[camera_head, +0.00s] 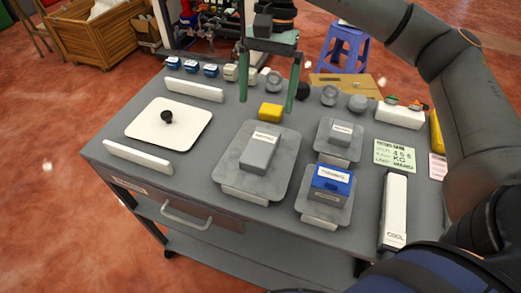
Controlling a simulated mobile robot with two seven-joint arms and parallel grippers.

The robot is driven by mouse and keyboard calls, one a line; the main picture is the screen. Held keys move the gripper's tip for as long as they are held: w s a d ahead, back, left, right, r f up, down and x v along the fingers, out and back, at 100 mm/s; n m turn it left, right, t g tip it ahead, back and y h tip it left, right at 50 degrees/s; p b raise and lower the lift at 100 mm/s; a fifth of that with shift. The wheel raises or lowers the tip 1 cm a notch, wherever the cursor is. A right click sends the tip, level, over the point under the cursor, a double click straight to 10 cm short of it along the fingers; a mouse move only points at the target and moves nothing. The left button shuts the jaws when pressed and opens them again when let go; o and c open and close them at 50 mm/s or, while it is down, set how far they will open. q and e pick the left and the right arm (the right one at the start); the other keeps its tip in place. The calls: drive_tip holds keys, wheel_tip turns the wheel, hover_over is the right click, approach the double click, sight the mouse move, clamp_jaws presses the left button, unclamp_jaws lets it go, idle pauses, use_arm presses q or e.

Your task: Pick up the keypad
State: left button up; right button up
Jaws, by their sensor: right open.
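Three labelled blocks sit on grey plates on the table: a larger grey block (259,154), a smaller grey block (340,134) and a blue block (330,186). Their labels are too small to read surely, so I cannot tell which one, if any, is the keypad. My right gripper (266,105) has green fingers pointing down, spread wide and empty. Its fingertips are to either side of a yellow block (270,112) in the picture, behind the larger grey block; their height above the table is unclear. My left gripper is out of view.
A white plate with a black knob (183,128) lies at the left between two white bars. A long white box (394,212) lies at the right. Several small blue, cream and grey parts line the back edge. Bare grey tabletop (215,165) shows left of the middle.

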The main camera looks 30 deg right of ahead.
hover_over(261, 145)
drive_tip(key=f, duration=0.5)
drive_tip(key=shift+w+d+f, duration=0.3)
drive_tip(key=shift+d, duration=0.1)
drive_tip(key=x, duration=0.5)
drive_tip(key=shift+w+d+f+p, duration=0.15)
drive_tip(key=shift+w+p, duration=0.05)
drive_tip(key=shift+p, duration=0.2)
drive_tip(key=shift+f+b, duration=0.25)
drive_tip(key=shift+b, duration=0.15)
drive_tip(key=c, duration=1.5)
